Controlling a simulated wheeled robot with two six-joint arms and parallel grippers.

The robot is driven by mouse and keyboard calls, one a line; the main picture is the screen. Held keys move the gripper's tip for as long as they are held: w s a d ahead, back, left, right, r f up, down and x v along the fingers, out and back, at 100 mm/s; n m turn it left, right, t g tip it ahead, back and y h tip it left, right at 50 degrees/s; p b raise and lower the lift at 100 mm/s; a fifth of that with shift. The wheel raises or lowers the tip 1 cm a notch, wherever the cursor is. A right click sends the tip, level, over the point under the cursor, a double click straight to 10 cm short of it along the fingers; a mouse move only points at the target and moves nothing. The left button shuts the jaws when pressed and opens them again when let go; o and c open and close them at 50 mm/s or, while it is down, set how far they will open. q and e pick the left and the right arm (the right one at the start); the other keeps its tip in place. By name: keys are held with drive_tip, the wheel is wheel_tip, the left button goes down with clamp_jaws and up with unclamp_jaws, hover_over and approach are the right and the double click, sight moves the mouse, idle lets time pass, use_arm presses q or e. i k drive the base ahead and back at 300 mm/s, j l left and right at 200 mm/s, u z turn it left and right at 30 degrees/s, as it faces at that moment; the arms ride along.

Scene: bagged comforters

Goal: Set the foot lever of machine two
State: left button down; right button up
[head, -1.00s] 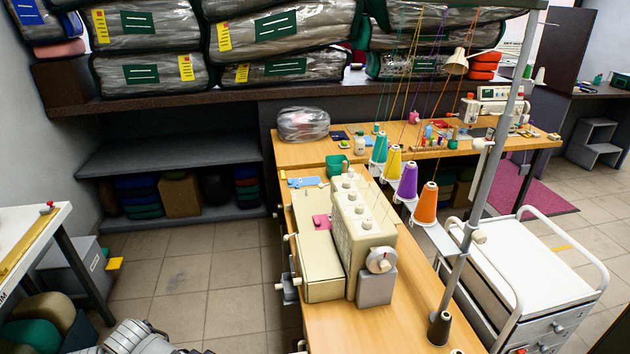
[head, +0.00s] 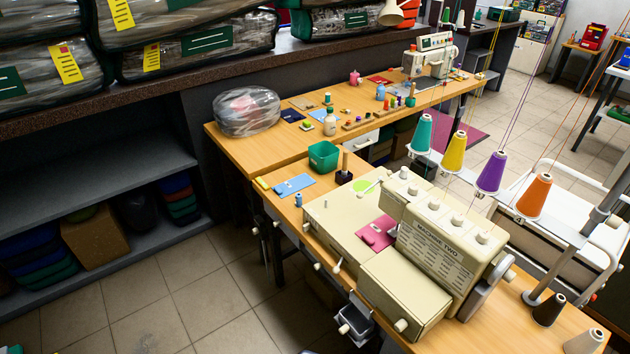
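Machine two (head: 437,252), a cream sewing machine with a printed label reading MACHINE TWO, stands on the wooden table (head: 470,338) right of centre. Several knobs line its top and a pink piece (head: 377,233) lies on it. A small pale lever (head: 338,264) sticks out at its front left edge. I cannot tell which of these is the foot lever. Neither of my grippers is in view.
Teal, yellow, purple and orange thread cones stand behind the machine, with threads running upward. A green box (head: 323,156) and blue cloth (head: 294,185) lie left of it. A bagged bundle (head: 247,112) sits farther back. The tiled floor (head: 180,295) at left is clear.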

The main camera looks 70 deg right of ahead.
sight(360, 195)
drive_tip(key=i+j+z, duration=0.1)
drive_tip(key=i+z, duration=0.15)
drive_tip(key=i, duration=0.3)
drive_tip(key=z, duration=1.55)
drive_tip(key=l, duration=0.35)
drive_tip(key=i+l+z, duration=0.1)
drive_tip(key=l, duration=0.25)
